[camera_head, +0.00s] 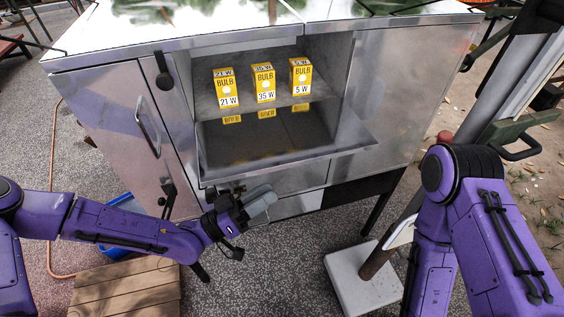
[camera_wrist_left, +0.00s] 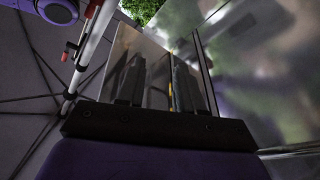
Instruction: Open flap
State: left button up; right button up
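The metal flap (camera_head: 300,150) on the front of the steel cart is folded down and out, leaving the compartment behind it open. Its shiny inner face mirrors the bulb boxes. My left gripper (camera_head: 262,202) is just below the flap's front edge; I cannot tell if it touches. In the left wrist view its two dark fingers (camera_wrist_left: 157,85) stand apart with nothing clearly held between them. The flap's sheet (camera_wrist_left: 150,62) appears beyond the fingertips there. My right arm comes in at the right, but its gripper is not in view.
Three yellow bulb boxes (camera_head: 264,83) stand on the compartment shelf. A closed cabinet door with a handle (camera_head: 148,128) is left of it. A wooden crate (camera_head: 125,290), a blue bin (camera_head: 122,205) and a white base plate (camera_head: 362,285) with a pole are on the ground.

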aim_at(283, 165)
pick_arm(q)
jog(key=d+r+m+h, duration=0.1)
jog(key=r, duration=0.1)
jog(key=w+d+r+m+g+h+p, duration=0.1)
jog(key=r+m, duration=0.1)
jog(key=r, duration=0.1)
jog(key=w+d+r+m+g+h+p, duration=0.1)
jog(key=r+m, duration=0.1)
jog(key=shift+w+d+r, duration=0.15)
jog(key=shift+w+d, duration=0.05)
jog(key=shift+w, duration=0.05)
jog(key=shift+w+d+r, duration=0.1)
jog(key=shift+w+d, duration=0.15)
jog(key=shift+d, duration=0.25)
grip_shut()
